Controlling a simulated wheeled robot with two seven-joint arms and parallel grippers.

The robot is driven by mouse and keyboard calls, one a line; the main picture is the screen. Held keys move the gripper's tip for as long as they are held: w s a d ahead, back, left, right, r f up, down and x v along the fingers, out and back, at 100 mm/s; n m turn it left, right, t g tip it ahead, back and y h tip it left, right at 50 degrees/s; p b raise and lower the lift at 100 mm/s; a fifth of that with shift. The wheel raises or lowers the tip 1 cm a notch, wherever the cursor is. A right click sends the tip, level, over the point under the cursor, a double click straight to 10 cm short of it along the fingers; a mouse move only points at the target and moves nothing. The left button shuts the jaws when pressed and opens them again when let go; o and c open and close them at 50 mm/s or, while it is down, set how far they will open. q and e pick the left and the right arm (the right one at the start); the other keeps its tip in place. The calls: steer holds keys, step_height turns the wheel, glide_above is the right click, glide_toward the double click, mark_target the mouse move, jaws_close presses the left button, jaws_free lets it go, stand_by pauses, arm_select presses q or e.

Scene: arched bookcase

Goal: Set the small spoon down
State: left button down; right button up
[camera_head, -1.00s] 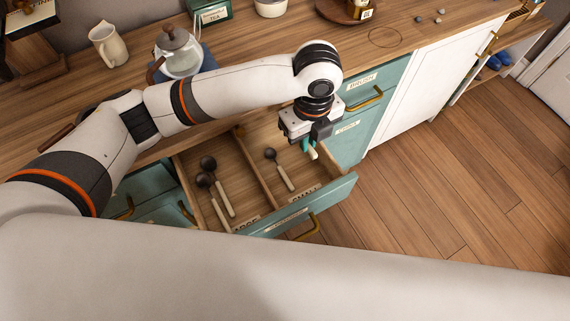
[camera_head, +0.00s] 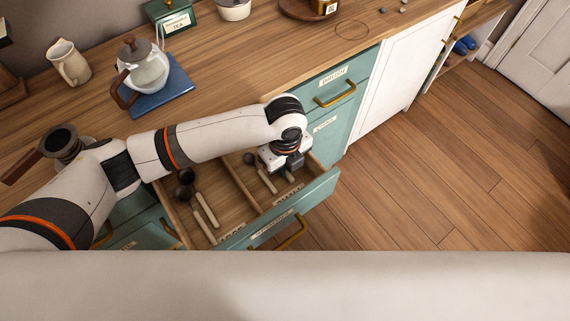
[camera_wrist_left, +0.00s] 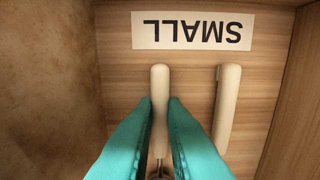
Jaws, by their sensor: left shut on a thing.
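My left gripper (camera_head: 293,172) is down in the right compartment of the open drawer (camera_head: 318,187). In the left wrist view its teal fingers (camera_wrist_left: 158,135) are shut on the cream handle of the small spoon (camera_wrist_left: 160,82). The spoon's metal end shows only in part between the fingers. The handle points toward the "SMALL" label (camera_wrist_left: 193,31). Whether the spoon touches the drawer floor, I cannot tell. A second small spoon (camera_wrist_left: 228,105) lies to its right, roughly parallel and apart; it also shows in the head view (camera_head: 268,181). My right gripper is not in view.
Two larger spoons (camera_head: 206,209) lie in the left compartment, beyond a wooden divider (camera_head: 237,186). A glass pot (camera_head: 147,68) on a blue mat (camera_head: 165,97), a cream jug (camera_head: 68,62) and a green tea box (camera_head: 170,16) stand on the counter. The floor at right is clear.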

arm_select(q)
steer(key=c, duration=1.5)
jaws_free()
steer(key=shift+f, duration=0.1)
step_height(320, 180, up, 12)
steer(key=shift+r+p, duration=0.2)
steer(key=shift+p, duration=0.1)
